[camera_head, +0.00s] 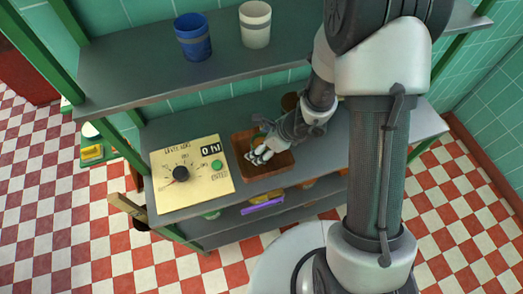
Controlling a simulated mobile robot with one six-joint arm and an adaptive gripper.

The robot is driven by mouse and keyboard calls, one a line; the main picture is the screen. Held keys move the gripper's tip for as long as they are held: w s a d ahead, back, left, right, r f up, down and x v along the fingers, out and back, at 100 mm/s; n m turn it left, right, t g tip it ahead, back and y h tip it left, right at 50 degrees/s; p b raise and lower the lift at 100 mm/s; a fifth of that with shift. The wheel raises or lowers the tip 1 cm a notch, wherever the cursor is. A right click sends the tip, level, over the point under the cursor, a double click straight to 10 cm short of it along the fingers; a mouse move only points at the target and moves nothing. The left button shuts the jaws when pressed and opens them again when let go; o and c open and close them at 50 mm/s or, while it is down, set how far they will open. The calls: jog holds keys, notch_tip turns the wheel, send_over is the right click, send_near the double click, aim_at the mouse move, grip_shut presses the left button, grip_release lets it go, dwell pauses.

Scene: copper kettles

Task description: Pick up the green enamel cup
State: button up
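I cannot make out a green enamel cup for certain. My gripper (261,155) points down into a brown wooden tray (272,171) on the middle shelf. Its fingers are small here and partly hidden by the wrist, so I cannot tell whether they are open or hold anything. A small green patch shows beside the gripper, too small to identify. A blue cup (193,37) with a grey band and a cream cup (255,25) with a grey band stand upright on the upper shelf, apart from my gripper.
A cream panel (192,175) with a black knob, a display and a green button lies left of the tray. The upper grey shelf (135,60) overhangs the back. Green posts (42,52) stand left. A purple item (262,206) shows lower down. My arm blocks the right side.

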jog(key=c, duration=1.1)
jog(key=shift+c, duration=0.2)
